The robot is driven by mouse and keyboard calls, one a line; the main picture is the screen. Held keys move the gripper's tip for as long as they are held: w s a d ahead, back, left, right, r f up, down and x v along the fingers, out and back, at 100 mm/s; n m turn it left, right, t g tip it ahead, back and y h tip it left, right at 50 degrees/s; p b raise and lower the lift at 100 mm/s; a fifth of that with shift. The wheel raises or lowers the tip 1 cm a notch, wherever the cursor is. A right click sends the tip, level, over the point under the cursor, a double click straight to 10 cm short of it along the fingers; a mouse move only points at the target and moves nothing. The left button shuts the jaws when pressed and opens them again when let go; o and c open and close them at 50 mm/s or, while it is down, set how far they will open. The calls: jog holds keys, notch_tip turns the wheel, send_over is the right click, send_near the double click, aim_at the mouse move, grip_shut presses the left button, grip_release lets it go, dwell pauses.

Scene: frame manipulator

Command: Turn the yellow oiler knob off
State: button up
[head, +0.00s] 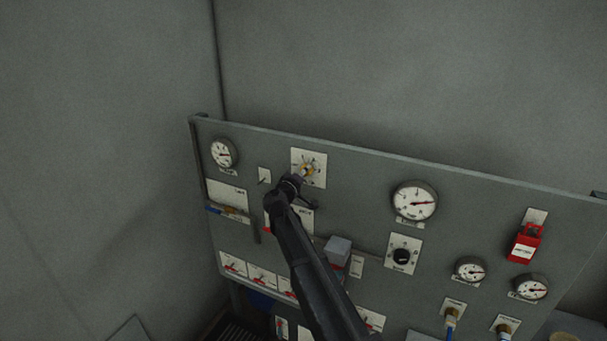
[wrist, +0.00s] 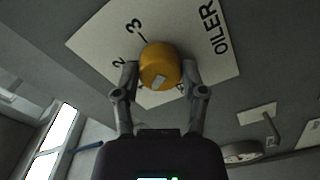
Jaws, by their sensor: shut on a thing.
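The yellow oiler knob (wrist: 160,62) sits on a white plate (wrist: 88,38) marked "OILER", with the numbers 2 and 3 visible beside it in the wrist view. My gripper (wrist: 160,80) has one finger on each side of the knob and is shut on it. The knob has a pale pointer mark on its face, and the lower part of the plate's scale is hidden by the knob and fingers. In the head view the oiler plate (head: 313,156) is on the upper left of the panel, with my arm reaching up to the knob (head: 306,171).
The grey panel (head: 360,168) carries gauges, including a large one (head: 414,201), a black knob (head: 402,256) and a red padlock-like part (head: 525,243). A small toggle lever (head: 264,176) sits just left of the oiler plate. A grey box (head: 338,251) juts out near my arm.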

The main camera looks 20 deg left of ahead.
jog(key=n, duration=1.2)
jog(key=shift+r, duration=0.15)
jog(key=shift+w, duration=0.1)
dwell(0.3)
jog(key=o, duration=1.1)
jog(key=shift+o, duration=0.2)
jog(key=s, duration=1.2)
jog(key=shift+a, duration=0.45)
